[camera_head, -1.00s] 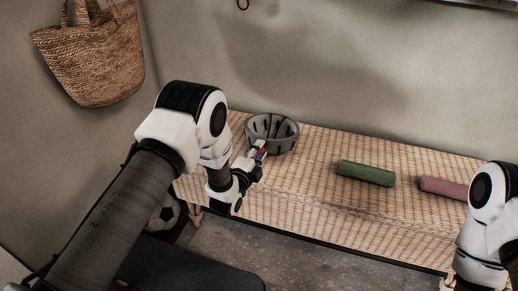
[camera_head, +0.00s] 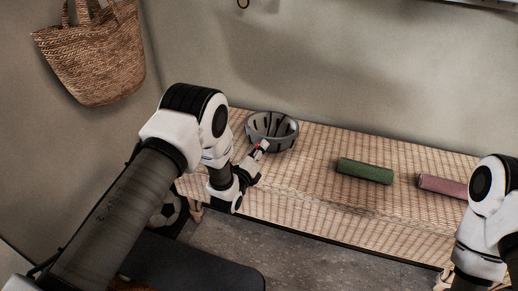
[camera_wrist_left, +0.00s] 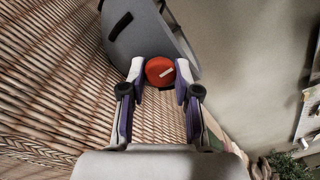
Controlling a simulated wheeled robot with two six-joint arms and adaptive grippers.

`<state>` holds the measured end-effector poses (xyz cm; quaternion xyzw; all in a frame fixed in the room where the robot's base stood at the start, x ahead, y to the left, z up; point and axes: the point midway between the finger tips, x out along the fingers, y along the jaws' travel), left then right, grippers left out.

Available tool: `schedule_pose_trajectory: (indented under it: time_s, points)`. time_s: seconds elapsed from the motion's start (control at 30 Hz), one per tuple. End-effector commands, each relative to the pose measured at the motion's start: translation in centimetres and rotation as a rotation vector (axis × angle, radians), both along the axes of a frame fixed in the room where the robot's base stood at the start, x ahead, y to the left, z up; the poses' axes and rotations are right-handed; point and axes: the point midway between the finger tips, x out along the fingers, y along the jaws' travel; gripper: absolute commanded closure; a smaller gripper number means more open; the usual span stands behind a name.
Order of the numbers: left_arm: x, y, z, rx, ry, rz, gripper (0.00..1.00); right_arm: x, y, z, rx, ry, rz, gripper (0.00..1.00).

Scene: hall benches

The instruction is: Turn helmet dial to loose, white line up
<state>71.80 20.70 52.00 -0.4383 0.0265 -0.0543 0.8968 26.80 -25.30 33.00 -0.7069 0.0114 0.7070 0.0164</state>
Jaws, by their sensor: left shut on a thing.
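A grey helmet (camera_head: 283,142) with dark slots rests open side up on the woven bench, near its left back. In the left wrist view the grey shell (camera_wrist_left: 152,35) fills the top middle. The round red dial (camera_wrist_left: 155,66) sits at the shell's edge, with a short white line that lies slanted, closer to level than upright in that view. My left gripper (camera_wrist_left: 160,80) is shut on the dial, one finger on each side. In the head view my left gripper (camera_head: 264,147) hides most of the dial. My right gripper is out of frame.
A green roll (camera_head: 365,171) and a pink roll (camera_head: 442,186) lie on the woven bench (camera_head: 310,205) right of the helmet. A straw bag (camera_head: 95,60) hangs on the wall at left. A ball (camera_head: 165,212) lies below the bench's left end.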

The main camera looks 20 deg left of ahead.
Motion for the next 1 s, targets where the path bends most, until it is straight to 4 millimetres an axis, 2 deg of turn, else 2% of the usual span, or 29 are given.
schedule_pose_trajectory:
  time_s: [0.6,0.63,0.7,1.0]
  points:
    - [-0.02,0.02,-0.07,0.055,-0.006,0.001,1.00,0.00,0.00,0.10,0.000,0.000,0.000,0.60]
    - [-0.02,0.02,-0.06,0.055,-0.006,0.001,0.65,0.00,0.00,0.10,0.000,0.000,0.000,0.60]
    - [-0.02,0.02,-0.06,0.055,-0.006,0.001,0.45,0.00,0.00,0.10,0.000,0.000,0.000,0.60]
    - [-0.10,0.03,-0.04,0.054,-0.007,0.000,0.45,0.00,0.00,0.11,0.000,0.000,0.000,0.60]
